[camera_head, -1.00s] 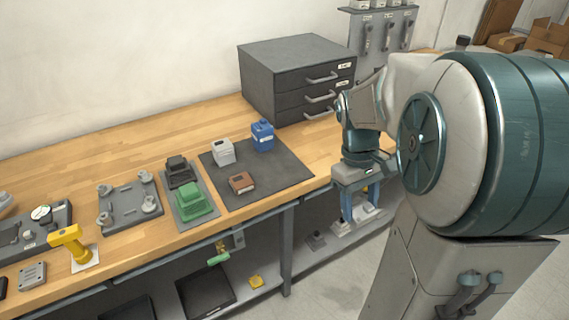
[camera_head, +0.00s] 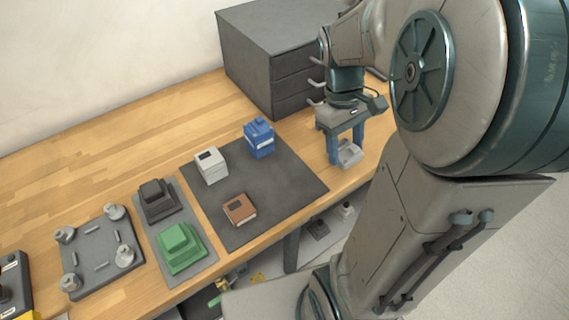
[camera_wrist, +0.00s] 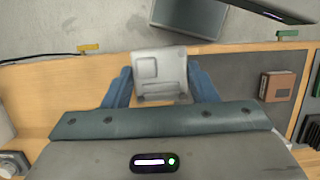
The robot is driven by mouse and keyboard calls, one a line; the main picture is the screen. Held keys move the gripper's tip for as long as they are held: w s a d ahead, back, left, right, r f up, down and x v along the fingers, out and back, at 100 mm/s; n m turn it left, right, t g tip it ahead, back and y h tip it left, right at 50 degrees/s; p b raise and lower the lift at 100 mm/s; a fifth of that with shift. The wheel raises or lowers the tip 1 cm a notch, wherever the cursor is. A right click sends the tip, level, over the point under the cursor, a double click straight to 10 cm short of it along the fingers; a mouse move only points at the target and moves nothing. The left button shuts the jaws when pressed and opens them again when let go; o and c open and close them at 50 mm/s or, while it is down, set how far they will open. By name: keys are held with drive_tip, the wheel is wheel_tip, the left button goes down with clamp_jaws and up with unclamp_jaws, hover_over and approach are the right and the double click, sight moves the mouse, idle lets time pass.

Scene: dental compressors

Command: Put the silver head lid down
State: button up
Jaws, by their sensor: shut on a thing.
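The silver head lid (camera_head: 349,153) is a small pale grey block between the blue fingers of my gripper (camera_head: 346,147). In the camera_wrist view the lid (camera_wrist: 160,73) shows its flat face with a raised square, and my gripper (camera_wrist: 160,88) is shut on its two sides. It appears to be held in the air around the bench's front edge, right of the dark mat (camera_head: 290,187). Its exact height is hard to tell.
On the mat stand a white-grey block (camera_head: 211,165), a blue canister (camera_head: 258,138) and a brown block (camera_head: 239,209). Left are black (camera_head: 158,200) and green (camera_head: 180,248) stepped blocks and a grey plate with posts (camera_head: 98,257). A drawer cabinet (camera_head: 275,50) stands behind.

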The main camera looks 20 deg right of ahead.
hover_over(292, 186)
drive_tip(key=f, duration=0.4)
drive_tip(key=w+f, duration=0.1)
drive_tip(key=f, duration=0.1)
drive_tip(key=shift+a+f+p, duration=0.1)
drive_tip(key=shift+f+p, duration=0.2)
drive_tip(key=shift+f, duration=2.15)
drive_tip(key=shift+f, duration=0.2)
drive_tip(key=o, duration=1)
drive_tip(key=shift+o, duration=0.2)
drive_tip(key=shift+r, duration=0.15)
drive_tip(key=v, duration=1.1)
drive_tip(key=s+d+r+m+t+y, duration=0.1)
drive_tip(key=s+r+m+t, duration=0.1)
drive_tip(key=s+t, duration=0.4)
drive_tip(key=shift+s+r+m, duration=0.35)
drive_tip(key=shift+s+m, duration=0.55)
drive_tip(key=shift+s, duration=1.25)
